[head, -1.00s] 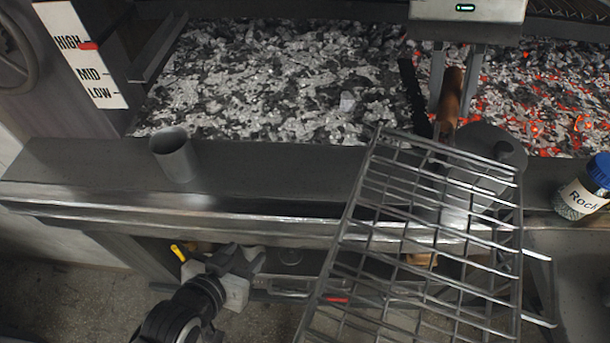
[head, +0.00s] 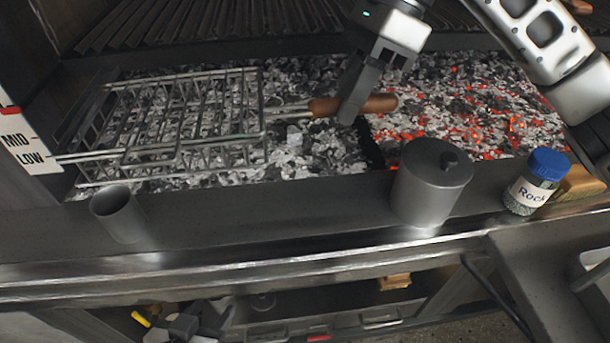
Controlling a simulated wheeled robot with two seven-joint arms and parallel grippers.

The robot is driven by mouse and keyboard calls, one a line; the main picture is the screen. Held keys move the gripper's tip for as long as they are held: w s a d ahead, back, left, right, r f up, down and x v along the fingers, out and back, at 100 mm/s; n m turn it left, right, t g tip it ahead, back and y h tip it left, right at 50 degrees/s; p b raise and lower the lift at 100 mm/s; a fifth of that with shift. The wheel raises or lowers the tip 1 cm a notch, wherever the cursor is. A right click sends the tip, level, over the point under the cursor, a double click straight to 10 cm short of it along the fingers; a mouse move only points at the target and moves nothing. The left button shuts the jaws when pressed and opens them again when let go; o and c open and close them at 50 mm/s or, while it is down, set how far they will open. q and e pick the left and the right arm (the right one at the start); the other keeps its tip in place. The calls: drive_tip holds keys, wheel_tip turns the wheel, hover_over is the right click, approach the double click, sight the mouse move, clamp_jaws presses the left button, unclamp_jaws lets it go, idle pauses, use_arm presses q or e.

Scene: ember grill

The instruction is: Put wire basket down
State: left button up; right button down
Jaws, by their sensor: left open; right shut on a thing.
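The wire basket (head: 180,128) is a grey metal cage with a brown wooden handle (head: 385,103) on its right side. In the head view it lies roughly flat over the grey ash and coals at the left of the grill. I cannot tell whether it touches the coals. My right gripper (head: 350,108) is shut on the handle near its middle, coming from above. My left gripper (head: 190,328) is low at the bottom edge of the picture, below the ledge, open and away from the basket.
A grey cup (head: 118,215), a lidded metal pot (head: 428,185) and a blue-capped jar (head: 537,182) stand on the front ledge (head: 290,218). Red-glowing coals (head: 470,110) lie to the right. A slatted grate (head: 230,22) is at the back. The ledge between cup and pot is clear.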

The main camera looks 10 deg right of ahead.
wheel_tip(320, 180, down, 9)
drive_tip(key=shift+f+p, duration=0.15)
drive_tip(key=shift+p, duration=0.2)
drive_tip(key=shift+f, duration=0.1)
